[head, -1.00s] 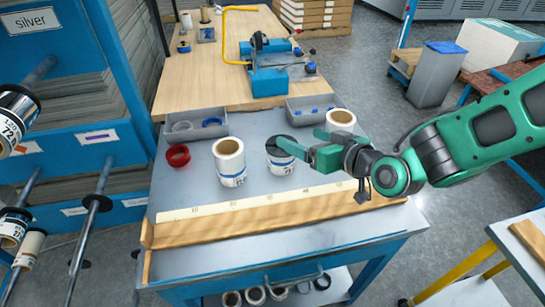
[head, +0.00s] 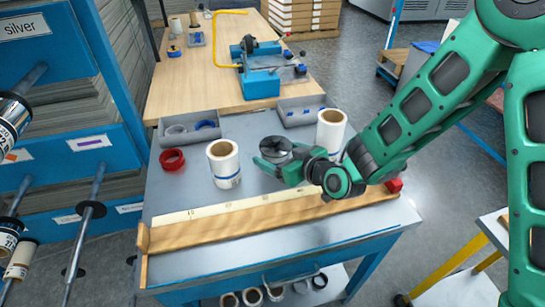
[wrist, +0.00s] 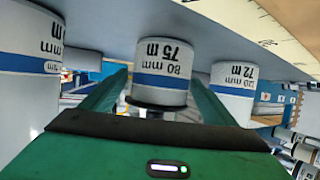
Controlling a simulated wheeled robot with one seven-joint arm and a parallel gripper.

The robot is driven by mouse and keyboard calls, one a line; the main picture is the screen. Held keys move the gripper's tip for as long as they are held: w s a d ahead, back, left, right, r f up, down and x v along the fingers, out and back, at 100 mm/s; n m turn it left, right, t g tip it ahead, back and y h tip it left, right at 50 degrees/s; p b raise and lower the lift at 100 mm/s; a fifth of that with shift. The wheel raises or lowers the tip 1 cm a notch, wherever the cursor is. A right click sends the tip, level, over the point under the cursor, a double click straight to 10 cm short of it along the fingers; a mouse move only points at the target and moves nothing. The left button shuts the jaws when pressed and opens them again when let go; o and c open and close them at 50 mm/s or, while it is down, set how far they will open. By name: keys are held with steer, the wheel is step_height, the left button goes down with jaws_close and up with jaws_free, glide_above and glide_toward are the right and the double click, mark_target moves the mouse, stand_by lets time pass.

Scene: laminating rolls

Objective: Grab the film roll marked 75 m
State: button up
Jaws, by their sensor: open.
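The film roll marked 80 mm 75 m (wrist: 161,62) appears upside down in the middle of the wrist view, white with a blue band. In the head view its dark top (head: 276,144) shows on the grey bench, its side mostly hidden by my gripper. My gripper (head: 272,168) is open and low over the bench at this roll. In the wrist view its green fingers (wrist: 160,88) lie one on each side of the roll. I cannot tell whether they touch it.
A roll marked 120 mm 72 m (wrist: 233,90) stands close on one side; it is the left white roll (head: 224,163) in the head view. Another white roll (head: 331,130) stands close on the right. A wooden ruler strip (head: 270,205) runs along the front; a red ring (head: 172,159) lies left.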

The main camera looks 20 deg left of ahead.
steer(key=shift+x, duration=2.2)
steer(key=shift+r, duration=0.1)
steer(key=c, duration=1.2)
steer(key=shift+c, duration=0.2)
